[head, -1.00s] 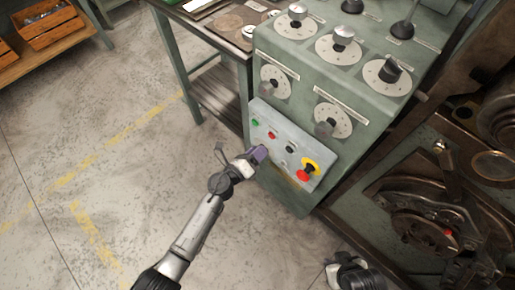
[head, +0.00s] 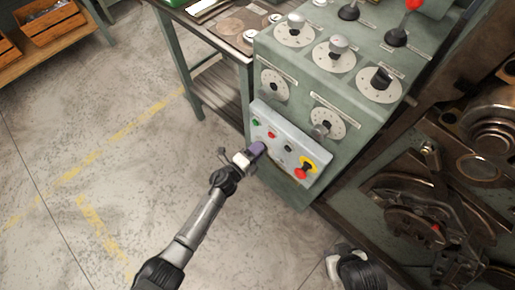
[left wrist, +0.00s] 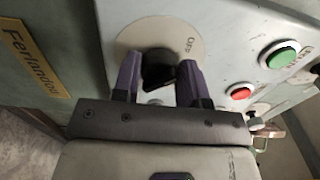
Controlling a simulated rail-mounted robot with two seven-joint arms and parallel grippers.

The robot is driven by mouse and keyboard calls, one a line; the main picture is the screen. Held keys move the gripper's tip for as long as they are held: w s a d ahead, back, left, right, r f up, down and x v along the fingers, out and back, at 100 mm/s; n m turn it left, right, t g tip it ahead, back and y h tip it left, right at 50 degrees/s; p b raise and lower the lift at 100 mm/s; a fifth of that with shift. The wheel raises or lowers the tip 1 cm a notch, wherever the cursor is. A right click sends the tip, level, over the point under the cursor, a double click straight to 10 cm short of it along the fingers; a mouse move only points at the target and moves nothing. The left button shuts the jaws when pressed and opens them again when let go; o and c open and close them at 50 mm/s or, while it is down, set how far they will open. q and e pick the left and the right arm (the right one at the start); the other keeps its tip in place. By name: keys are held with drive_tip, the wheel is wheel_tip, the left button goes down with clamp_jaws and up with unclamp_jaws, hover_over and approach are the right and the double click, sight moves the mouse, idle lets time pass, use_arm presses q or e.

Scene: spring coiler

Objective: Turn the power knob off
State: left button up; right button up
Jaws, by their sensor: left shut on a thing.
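The power knob (left wrist: 158,70) is black and sits on a round pale plate (left wrist: 187,36) marked "OFF" in the left wrist view. My left gripper (left wrist: 159,76) has its two purple fingers on either side of the knob and is shut on it. In the head view my left gripper (head: 257,149) is at the lower left edge of the grey control panel (head: 293,133) and hides the knob. Only part of my right gripper (head: 336,262) shows at the bottom of the head view, apart from the panel, and its jaws cannot be made out.
Near the knob are a green button (left wrist: 279,55) and a red button (left wrist: 239,92). A red emergency button (head: 302,174) on yellow is at the panel's right end. Dials (head: 334,53) cover the green cabinet above. Machine parts (head: 420,215) fill the right. The floor at left is clear.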

idle(0.5)
use_arm(q)
drive_tip(key=o, duration=0.9)
drive_tip(key=p+v, duration=0.3)
drive_tip(key=v, duration=1.1)
drive_tip(key=shift+p, duration=0.4)
drive_tip(key=shift+w, duration=0.1)
